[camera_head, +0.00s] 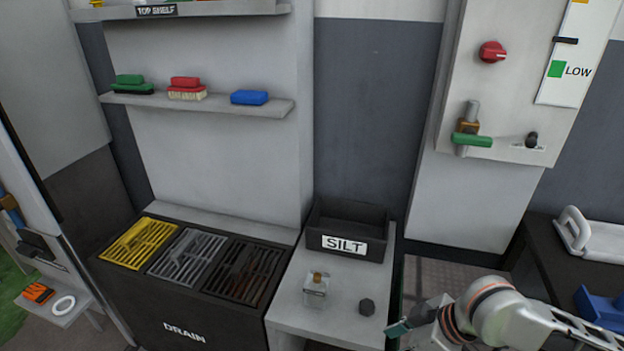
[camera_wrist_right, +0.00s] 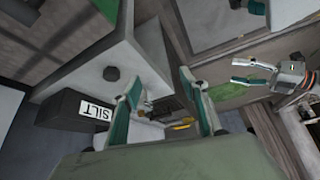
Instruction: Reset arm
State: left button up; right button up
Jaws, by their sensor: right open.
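My right arm (camera_head: 500,312) comes in from the lower right in the head view. The left arm does not show in the head view.
The drain (camera_head: 185,332) has yellow, grey and dark grates. Brushes lie on the shelf (camera_head: 210,102). A valve panel (camera_head: 490,85) hangs right.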

jog(key=a+f+m+t+y+p, duration=0.2)
jog(key=a+m+t, duration=0.15)
jog(key=a, duration=0.35)
pick_arm(q)
jog(key=r+p, duration=0.1)
jog(key=s+d+r+p, duration=0.1)
jog(key=shift+s+r+p, duration=0.15)
jog(key=shift+r+p, duration=0.15)
jog(key=shift+p, duration=0.05)
pick_arm(e)
jog(key=s+d+f+m+t+h, duration=0.4)
jog(key=s+d+f, duration=0.6)
jog(key=s+d, duration=0.1)
jog(key=shift+s+d+h, duration=0.25)
jog(key=shift+d+h, duration=0.05)
jog(key=shift+h, duration=0.1)
pick_arm(q)
jog(key=shift+d+r, duration=0.1)
jog(key=shift+r, duration=0.15)
pick_arm(e)
jog(key=shift+f, duration=0.1)
